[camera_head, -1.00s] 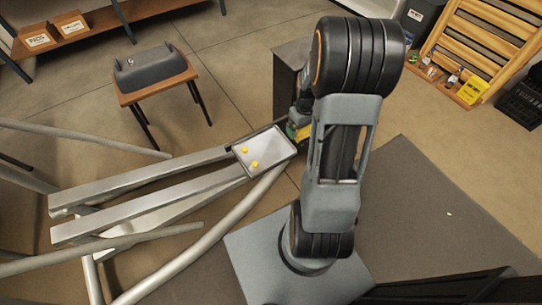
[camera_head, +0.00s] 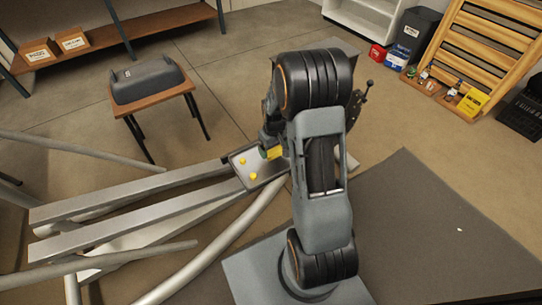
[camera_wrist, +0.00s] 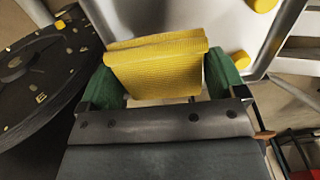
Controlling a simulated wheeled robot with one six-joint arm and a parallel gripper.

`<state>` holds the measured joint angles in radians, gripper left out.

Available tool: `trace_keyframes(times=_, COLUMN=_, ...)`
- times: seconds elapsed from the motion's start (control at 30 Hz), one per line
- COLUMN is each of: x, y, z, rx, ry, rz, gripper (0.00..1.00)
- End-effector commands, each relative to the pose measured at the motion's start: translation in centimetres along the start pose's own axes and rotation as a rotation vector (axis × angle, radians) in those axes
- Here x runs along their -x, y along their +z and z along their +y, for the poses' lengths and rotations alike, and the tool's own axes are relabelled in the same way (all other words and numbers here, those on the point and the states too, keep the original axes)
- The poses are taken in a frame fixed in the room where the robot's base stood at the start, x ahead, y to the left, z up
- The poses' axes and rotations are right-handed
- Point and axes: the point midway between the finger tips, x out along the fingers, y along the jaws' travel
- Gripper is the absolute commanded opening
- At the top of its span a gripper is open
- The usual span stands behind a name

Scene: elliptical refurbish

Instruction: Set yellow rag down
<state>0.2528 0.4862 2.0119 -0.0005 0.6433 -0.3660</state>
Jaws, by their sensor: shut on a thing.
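The folded yellow rag (camera_wrist: 158,66) is pinched between the green fingers of my gripper (camera_wrist: 163,82) in the wrist view. In the head view, the rag (camera_head: 275,152) shows as a small yellow patch at the right end of a shallow light tray (camera_head: 261,177), and my gripper (camera_head: 268,148) is partly hidden by my arm. The tray (camera_wrist: 217,32) lies beyond the rag in the wrist view. I cannot tell whether the rag touches it. Two small yellow pieces (camera_head: 253,176) lie in the tray.
Silvery machine rails (camera_head: 130,195) run left from the tray. A small wooden table (camera_head: 150,98) with a dark grey object stands behind left. A dark round part (camera_wrist: 42,78) is close on the left in the wrist view. A slatted wooden rack (camera_head: 485,50) stands at the back right.

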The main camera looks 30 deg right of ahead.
Motion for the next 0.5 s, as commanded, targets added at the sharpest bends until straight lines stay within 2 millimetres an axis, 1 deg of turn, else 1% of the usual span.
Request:
trace_keyframes(times=0.27, x=-1.2, y=-0.7, z=-0.6, rx=0.002, ry=0.000, rz=-0.001, gripper=0.68)
trace_keyframes(times=0.4, x=-3.2, y=-0.8, z=-0.8, rx=0.000, ry=-0.001, rz=-0.002, gripper=0.68)
trace_keyframes(times=0.5, x=-4.4, y=-0.9, z=-0.8, rx=0.000, ry=0.000, rz=-0.001, gripper=0.68)
